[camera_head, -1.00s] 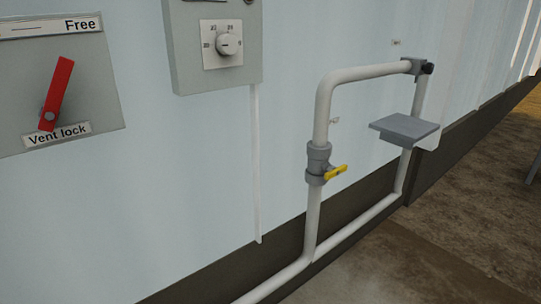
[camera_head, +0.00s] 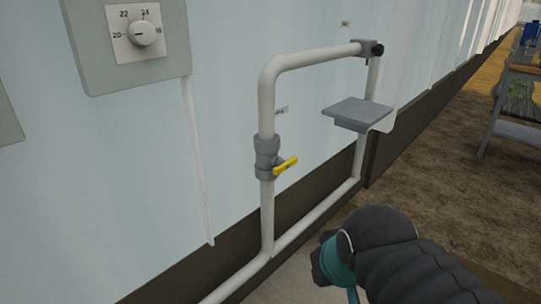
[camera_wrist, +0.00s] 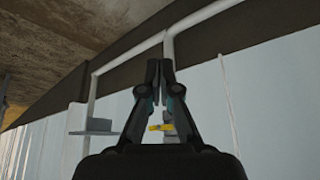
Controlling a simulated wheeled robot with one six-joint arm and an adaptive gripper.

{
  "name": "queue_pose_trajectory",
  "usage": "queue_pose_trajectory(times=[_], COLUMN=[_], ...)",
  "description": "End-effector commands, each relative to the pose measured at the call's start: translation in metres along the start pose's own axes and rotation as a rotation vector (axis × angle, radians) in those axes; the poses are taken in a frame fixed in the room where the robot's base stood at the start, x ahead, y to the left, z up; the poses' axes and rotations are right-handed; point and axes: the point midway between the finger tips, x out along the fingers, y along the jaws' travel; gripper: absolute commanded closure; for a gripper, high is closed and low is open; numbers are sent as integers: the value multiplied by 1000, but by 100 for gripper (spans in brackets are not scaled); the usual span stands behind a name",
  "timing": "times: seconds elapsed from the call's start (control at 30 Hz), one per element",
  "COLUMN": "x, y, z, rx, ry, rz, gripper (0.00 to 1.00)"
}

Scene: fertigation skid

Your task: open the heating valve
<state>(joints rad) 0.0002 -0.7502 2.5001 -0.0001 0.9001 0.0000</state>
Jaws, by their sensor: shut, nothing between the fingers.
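The heating valve (camera_head: 267,160) is a grey fitting on a vertical white pipe in the head view. Its yellow handle (camera_head: 285,167) points out to the right, crosswise to the pipe. In the wrist view the scene appears upside down, and the yellow handle (camera_wrist: 157,127) shows partly behind the fingers. My gripper (camera_wrist: 160,66) is shut and empty there, its fingertips together and apart from the valve. In the head view my dark arm reaches in from the bottom right, right of and below the valve; the fingertips cannot be made out there.
A grey shelf-like box (camera_head: 358,112) juts out right of the valve. The white pipe loop (camera_head: 315,58) runs along the pale wall. A thermostat dial (camera_head: 142,33) sits on a grey panel at upper left. A table stands at far right. The floor before the pipes looks clear.

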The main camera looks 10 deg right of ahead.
Motion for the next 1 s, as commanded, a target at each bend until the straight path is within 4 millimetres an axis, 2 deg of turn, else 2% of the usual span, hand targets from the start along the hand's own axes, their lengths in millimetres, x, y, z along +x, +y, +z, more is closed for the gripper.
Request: queue_pose_trajectory(times=[0.17, 0.27, 0.33, 0.5, 0.7, 1.0], x=[-2, -9, -17, -40, -57, -57], y=[0, 0, -4, -4, -4, -5], z=[-3, -17, -35, -99, -177, -281], rx=[-4, -21, -48, -137, -255, -428], ry=[-2, -18, -37, -109, -202, -337], rz=[0, -1, -3, -9, -27, -75], gripper=[100, 100, 100, 100, 100, 100])
